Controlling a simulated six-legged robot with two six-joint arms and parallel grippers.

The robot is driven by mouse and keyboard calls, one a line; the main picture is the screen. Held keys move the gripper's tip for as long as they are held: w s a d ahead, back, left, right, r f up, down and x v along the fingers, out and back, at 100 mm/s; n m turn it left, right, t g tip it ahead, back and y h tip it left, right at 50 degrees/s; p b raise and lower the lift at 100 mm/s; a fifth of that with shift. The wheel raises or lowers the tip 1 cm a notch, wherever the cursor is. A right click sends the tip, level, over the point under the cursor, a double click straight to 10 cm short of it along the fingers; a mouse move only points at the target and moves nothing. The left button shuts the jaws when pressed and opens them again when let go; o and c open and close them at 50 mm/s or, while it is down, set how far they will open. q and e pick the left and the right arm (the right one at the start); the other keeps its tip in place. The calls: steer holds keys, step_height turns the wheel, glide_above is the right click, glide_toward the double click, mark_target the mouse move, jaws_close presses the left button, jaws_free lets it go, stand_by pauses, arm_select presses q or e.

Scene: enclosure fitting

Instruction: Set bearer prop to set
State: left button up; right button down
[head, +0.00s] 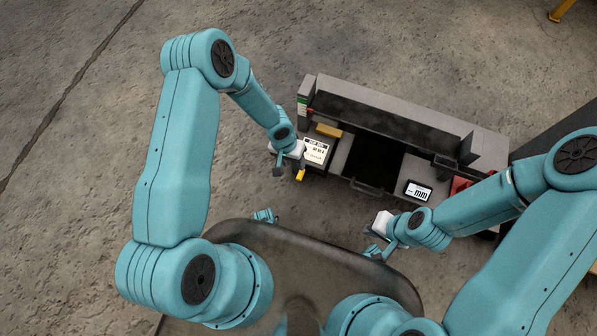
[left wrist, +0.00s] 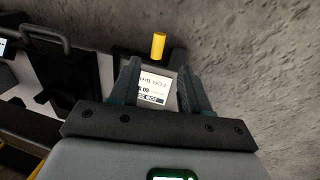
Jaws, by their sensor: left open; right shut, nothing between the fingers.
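A short yellow cylinder (head: 300,175) stands out at the front left corner of the grey bench unit; it may be the handle of the bearer prop, but I cannot tell its setting. In the left wrist view the yellow cylinder (left wrist: 158,46) is just beyond the fingertips, apart from them. My left gripper (head: 284,167) is open beside the unit's left end; its fingers (left wrist: 157,72) show in the left wrist view with a white printed card between them in the picture. My right gripper (head: 371,247) is shut and empty, in front of the unit.
The printed card (head: 316,151) lies on the unit's left part, with a brass-coloured bar (head: 328,130) behind it. A dark recess (head: 370,163) with a handle fills the middle. A small display (head: 418,191) and a red block (head: 460,184) are at right. Concrete floor left is clear.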

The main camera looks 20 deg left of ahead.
arm_select(q)
steer(key=f, duration=0.2)
steer(key=d+f+b, duration=0.1)
steer(key=f, duration=0.1)
steer(key=f+b, duration=0.1)
steer(key=f, duration=0.2)
steer(key=shift+s+d+f, duration=0.1)
steer(key=shift+d, duration=0.25)
steer(key=shift+d+f, duration=0.15)
steer(key=shift+f, duration=0.45)
jaws_close()
